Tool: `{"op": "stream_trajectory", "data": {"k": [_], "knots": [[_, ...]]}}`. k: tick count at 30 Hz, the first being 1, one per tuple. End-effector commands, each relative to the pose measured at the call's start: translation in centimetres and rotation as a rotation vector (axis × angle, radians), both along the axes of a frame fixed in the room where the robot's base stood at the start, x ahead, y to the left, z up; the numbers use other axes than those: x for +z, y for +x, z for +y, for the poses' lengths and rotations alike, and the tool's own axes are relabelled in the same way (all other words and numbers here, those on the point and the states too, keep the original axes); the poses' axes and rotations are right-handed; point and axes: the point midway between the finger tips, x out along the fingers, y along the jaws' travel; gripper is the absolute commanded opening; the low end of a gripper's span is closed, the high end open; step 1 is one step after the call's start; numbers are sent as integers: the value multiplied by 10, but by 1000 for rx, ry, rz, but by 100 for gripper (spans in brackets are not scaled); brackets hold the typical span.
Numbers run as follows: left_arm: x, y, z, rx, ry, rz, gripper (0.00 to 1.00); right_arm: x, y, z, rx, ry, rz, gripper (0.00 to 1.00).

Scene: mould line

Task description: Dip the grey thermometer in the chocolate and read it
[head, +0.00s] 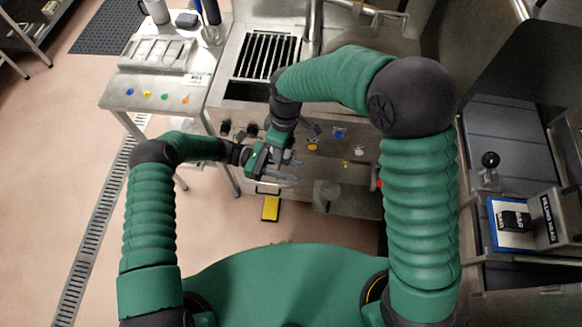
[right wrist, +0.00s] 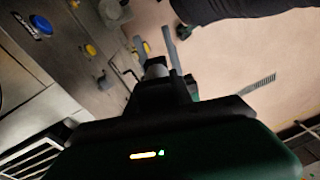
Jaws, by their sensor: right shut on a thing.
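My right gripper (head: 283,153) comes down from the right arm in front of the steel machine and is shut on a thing. I cannot tell whether the left jaws are open or shut. I cannot make out any chocolate in either view.
The steel machine front (head: 345,198) has coloured knobs and a dark grille (head: 268,55) on top. A yellow object (head: 270,208) lies low by the machine.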

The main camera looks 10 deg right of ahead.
Motion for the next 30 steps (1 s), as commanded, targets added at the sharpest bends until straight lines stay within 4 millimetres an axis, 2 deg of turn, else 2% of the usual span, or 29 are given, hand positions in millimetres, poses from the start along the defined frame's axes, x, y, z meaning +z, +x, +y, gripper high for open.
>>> {"op": "stream_trajectory", "data": {"k": [3,10,18,19,21,24,30], "knots": [[0,0,0,0,0,0,31,0,0,0,0,0,0,0],[0,0,1,0,0,0,1,0,0,0,0,0,-1,0],[0,-1,1,-3,-1,0,0,0,2,-1,-1,0,-4,0],[0,-1,1,-3,-2,1,0,0,2,-1,-1,-1,-5,31],[0,-1,1,-3,-1,0,0,0,2,-1,-1,-1,-4,40],[0,0,1,-2,-1,0,0,0,1,-1,-1,-1,-3,52],[0,0,1,-1,0,0,0,0,0,0,0,0,-1,52]]}}
